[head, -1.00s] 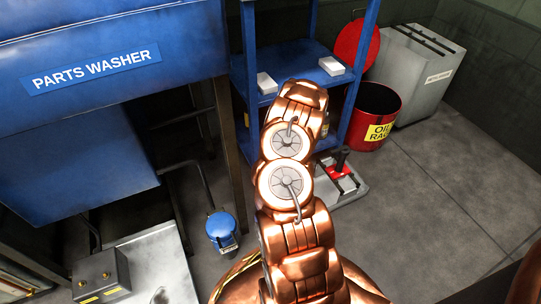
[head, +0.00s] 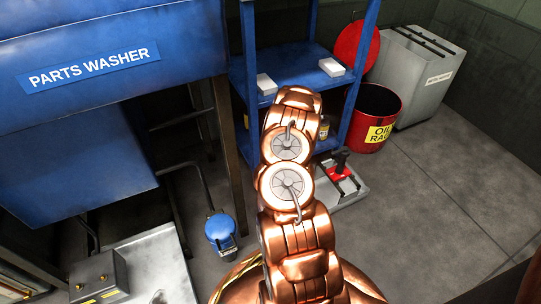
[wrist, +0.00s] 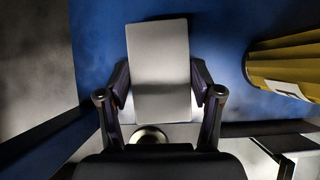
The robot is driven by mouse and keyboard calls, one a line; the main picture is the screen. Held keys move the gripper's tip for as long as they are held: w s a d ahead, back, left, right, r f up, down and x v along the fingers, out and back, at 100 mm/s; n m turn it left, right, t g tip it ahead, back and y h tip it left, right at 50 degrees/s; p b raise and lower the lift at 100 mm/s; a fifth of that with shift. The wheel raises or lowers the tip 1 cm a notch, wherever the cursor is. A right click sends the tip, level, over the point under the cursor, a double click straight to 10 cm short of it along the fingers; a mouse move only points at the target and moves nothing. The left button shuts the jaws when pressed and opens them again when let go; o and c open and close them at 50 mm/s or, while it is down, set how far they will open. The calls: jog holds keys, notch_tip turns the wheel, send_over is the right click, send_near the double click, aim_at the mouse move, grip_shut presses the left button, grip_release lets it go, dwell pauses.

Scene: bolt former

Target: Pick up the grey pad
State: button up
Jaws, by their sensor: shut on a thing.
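In the wrist view the grey pad (wrist: 158,58), a flat pale rectangle, stands between the two fingers of my gripper (wrist: 160,92). The fingers press on its left and right sides, and my gripper is shut on it. Behind the pad is a blue surface. In the head view my own copper arm hides my gripper and the held pad at the blue shelf.
A yellow container (wrist: 288,66) is close to the right of my gripper. A red oil rag bin (head: 371,117) stands right of the shelf.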

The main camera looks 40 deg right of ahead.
jog(key=shift+c, duration=0.8)
notch_tip(320, 180, up, 10)
jog(key=p, duration=0.4)
